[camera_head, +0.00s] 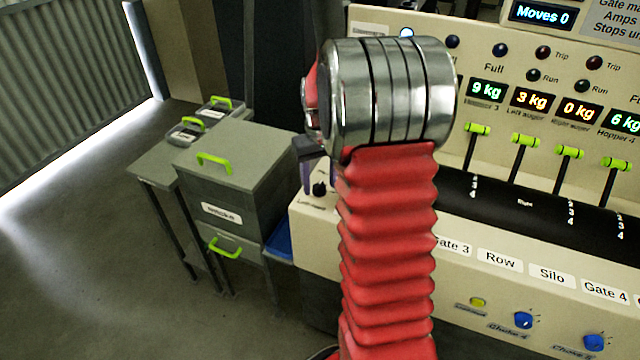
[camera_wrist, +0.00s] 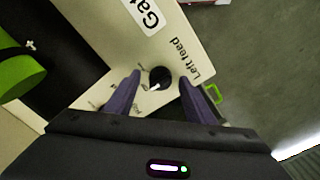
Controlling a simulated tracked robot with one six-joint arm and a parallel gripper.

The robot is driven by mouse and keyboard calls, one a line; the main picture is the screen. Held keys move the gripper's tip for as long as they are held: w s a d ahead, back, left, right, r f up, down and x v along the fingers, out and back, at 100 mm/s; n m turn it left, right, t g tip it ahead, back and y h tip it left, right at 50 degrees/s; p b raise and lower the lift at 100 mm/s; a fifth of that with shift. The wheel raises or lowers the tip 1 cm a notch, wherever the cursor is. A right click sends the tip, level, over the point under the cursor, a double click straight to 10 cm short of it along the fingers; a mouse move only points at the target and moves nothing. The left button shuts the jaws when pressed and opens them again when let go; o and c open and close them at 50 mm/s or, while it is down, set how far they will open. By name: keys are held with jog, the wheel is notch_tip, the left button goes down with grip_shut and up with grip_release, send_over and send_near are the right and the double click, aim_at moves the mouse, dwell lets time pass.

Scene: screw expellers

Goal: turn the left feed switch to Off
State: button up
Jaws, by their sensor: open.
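The left feed switch is a small black round knob (camera_wrist: 158,77) on a cream panel, beside the printed words "Left feed". A small white mark shows at its lower-left edge in the wrist view; the tiny position labels around it are too small to read. My gripper (camera_wrist: 160,80) is open, with one purple finger on each side of the knob in that view. I cannot tell whether either finger touches it. In the head view the knob (camera_head: 319,189) shows at the panel's left end, just below a purple finger of my gripper (camera_head: 306,178); my red arm hides part of the panel.
Several green-handled levers (camera_head: 523,141) stand along the console's dark strip, under lit kg displays. Blue knobs (camera_head: 523,320) sit on the front face. Left of the console stands a grey cabinet (camera_head: 245,165) with green handles. The floor further left is clear.

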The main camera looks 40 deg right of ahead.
aim_at(320, 190)
notch_tip(320, 190, up, 13)
dwell(0.5)
dwell(0.4)
jog(key=s+a+n+t, duration=0.1)
jog(key=s+a+t, duration=0.1)
jog(key=s+a, duration=0.8)
jog(key=s+a+n+t, duration=0.1)
jog(key=s+a+t, duration=0.2)
jog(key=s+a, duration=0.7)
jog(key=shift+a+r+n+t, duration=0.3)
jog(key=shift+a+r+n, duration=0.15)
jog(key=shift+a, duration=2.15)
jog(key=shift+s, duration=0.1)
